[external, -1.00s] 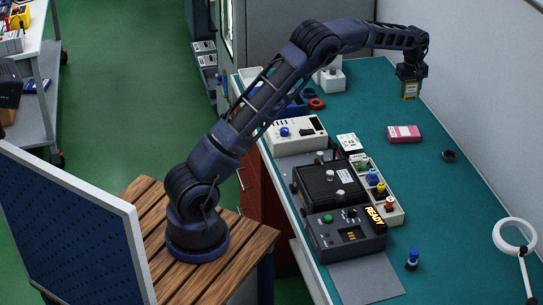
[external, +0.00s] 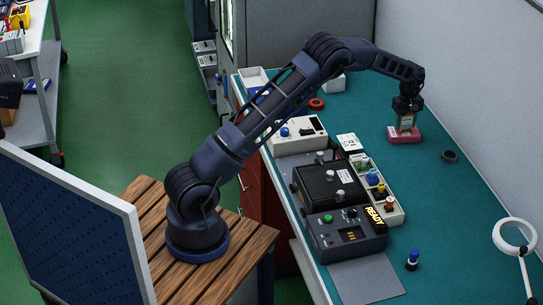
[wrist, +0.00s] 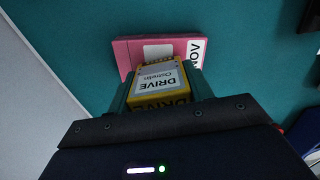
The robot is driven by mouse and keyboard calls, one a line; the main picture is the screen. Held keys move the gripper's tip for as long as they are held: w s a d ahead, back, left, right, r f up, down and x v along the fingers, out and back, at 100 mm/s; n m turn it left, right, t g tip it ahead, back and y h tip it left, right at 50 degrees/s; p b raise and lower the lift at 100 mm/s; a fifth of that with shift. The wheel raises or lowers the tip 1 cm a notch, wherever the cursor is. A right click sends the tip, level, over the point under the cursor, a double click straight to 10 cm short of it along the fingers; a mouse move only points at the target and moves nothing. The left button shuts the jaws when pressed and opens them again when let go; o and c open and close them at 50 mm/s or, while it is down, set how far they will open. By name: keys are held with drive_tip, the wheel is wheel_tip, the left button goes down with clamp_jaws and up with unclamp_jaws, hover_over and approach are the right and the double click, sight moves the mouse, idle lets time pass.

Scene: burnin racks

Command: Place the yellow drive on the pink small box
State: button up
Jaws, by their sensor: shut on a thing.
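The yellow drive (wrist: 160,84), with a white label reading DRIVE, sits between the fingers of my gripper (wrist: 162,88) in the wrist view. My gripper is shut on it. In the external view my gripper (external: 407,112) points down and holds the drive (external: 406,122) upright over the pink small box (external: 402,138). The pink box lies flat on the teal bench and shows behind the drive in the wrist view (wrist: 127,53). The drive overlaps the box in both views. I cannot tell whether they touch.
A dark ring (external: 449,156) lies right of the pink box. A white labelled item (external: 348,142) and a tray of coloured knobs (external: 393,217) lie to its left and front. The wall runs along the bench's right side. Bare bench (external: 450,205) lies in front of the box.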

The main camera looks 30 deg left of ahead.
drive_tip(key=shift+f, duration=0.3)
drive_tip(key=o, duration=1)
